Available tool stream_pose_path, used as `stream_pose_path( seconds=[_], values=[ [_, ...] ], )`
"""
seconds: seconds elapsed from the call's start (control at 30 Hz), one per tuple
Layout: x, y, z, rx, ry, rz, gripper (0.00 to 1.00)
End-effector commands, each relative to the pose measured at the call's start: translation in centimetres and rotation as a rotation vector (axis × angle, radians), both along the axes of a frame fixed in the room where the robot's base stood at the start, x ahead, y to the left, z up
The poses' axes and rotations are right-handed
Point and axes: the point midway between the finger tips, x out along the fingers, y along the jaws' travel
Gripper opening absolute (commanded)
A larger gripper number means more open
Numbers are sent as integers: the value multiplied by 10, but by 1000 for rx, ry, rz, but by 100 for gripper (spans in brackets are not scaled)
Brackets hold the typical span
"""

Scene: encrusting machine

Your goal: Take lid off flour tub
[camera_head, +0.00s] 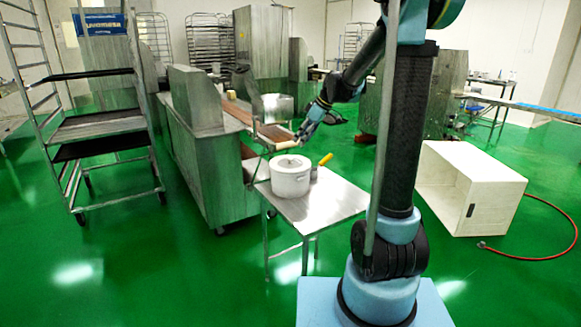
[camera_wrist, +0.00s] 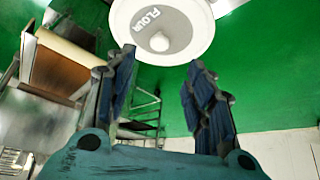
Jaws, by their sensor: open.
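The flour tub (camera_head: 290,181) is a white round pot standing upright on a small steel table (camera_head: 340,199). Its lid (camera_head: 290,163) is on top. In the wrist view the lid (camera_wrist: 150,25) shows a grey disc marked FLOUR with a round pale knob (camera_wrist: 159,41) at its centre. My gripper (camera_head: 303,138) is above and slightly right of the tub in the head view, apart from it. In the wrist view my gripper (camera_wrist: 158,85) is open, with nothing between its fingers. The lid lies beyond the fingertips, and the knob lines up roughly between them.
A yellow-handled tool (camera_head: 325,159) stands beside the tub on the right. The steel machine (camera_head: 200,150) with a conveyor is close on the left. A rack trolley (camera_head: 100,125) stands farther left. A white open box (camera_head: 480,195) sits on the floor at right.

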Motion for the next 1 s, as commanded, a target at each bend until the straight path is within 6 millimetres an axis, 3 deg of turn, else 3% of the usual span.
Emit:
stream_pose_path(
  seconds=[0.23, 0.57, 1.0],
  values=[
    [8, 19, -35, 0, 0, 1, 49],
    [12, 28, -54, -1, 0, 0, 49],
    [21, 46, -93, 0, 0, 0, 49]
  ],
)
